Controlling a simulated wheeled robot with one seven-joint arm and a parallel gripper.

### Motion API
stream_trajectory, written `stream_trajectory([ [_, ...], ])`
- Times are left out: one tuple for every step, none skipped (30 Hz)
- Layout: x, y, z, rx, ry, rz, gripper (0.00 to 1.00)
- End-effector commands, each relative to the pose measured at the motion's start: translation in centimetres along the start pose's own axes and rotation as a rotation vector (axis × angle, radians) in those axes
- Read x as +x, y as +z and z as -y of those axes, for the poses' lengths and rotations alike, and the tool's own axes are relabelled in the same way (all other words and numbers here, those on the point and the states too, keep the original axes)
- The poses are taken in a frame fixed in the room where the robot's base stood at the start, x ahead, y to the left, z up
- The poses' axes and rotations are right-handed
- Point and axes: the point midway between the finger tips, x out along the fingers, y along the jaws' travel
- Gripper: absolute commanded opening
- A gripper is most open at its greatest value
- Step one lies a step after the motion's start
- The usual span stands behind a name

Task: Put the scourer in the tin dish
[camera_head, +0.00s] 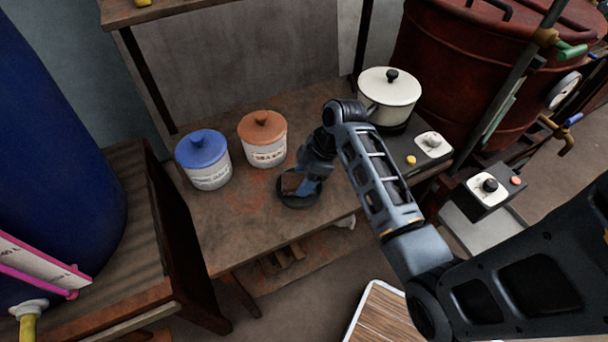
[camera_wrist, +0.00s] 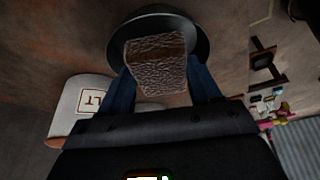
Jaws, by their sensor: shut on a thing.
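The scourer (camera_wrist: 158,70) is a brown, rough-textured block. In the wrist view my gripper (camera_wrist: 160,85) is shut on it, with one blue finger on each side. The tin dish (camera_wrist: 200,38) is a dark round dish; in the wrist view the scourer overlaps it and hides much of its inside. In the head view the dish (camera_head: 299,202) stands on the table, and the scourer (camera_head: 291,183) shows at or over it beside my gripper (camera_head: 306,186). I cannot tell whether the scourer touches the dish bottom.
A blue-lidded canister (camera_head: 205,162) and an orange-lidded canister (camera_head: 264,140) stand on the table (camera_head: 240,225) left of and behind the dish. A white lidded pot (camera_head: 389,95) stands on a burner at the right. The table's front edge is close to the dish.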

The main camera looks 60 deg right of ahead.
Motion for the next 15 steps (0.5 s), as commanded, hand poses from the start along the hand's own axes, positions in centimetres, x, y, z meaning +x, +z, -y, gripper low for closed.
stream_trajectory([
  [-0.04, -0.03, -0.03, -0.001, 0.001, 0.0, 0.38],
  [-0.05, -0.04, -0.03, -0.001, 0.001, 0.0, 0.38],
  [-0.06, -0.04, -0.03, -0.001, 0.001, 0.0, 0.38],
  [-0.06, -0.04, -0.03, -0.001, 0.001, 0.0, 0.38],
  [-0.04, -0.04, -0.03, -0.001, 0.001, 0.0, 0.38],
  [0.04, -0.01, -0.02, -0.001, 0.001, 0.0, 0.38],
  [0.13, 0.02, -0.02, -0.001, 0.0, 0.0, 0.38],
  [0.22, 0.06, -0.02, -0.001, 0.0, 0.0, 0.38],
  [0.33, 0.09, -0.02, -0.001, 0.0, -0.001, 0.38],
  [0.41, 0.12, -0.02, -0.001, 0.0, -0.001, 0.38],
  [0.48, 0.15, -0.02, -0.001, 0.0, -0.001, 0.38],
  [0.39, 0.11, -0.03, -0.001, 0.001, -0.001, 0.67],
  [0.38, 0.11, -0.03, -0.001, 0.001, -0.001, 0.69],
  [0.37, 0.11, -0.03, -0.001, 0.001, -0.001, 0.72],
  [0.37, 0.11, -0.03, -0.001, 0.001, -0.001, 0.76],
])
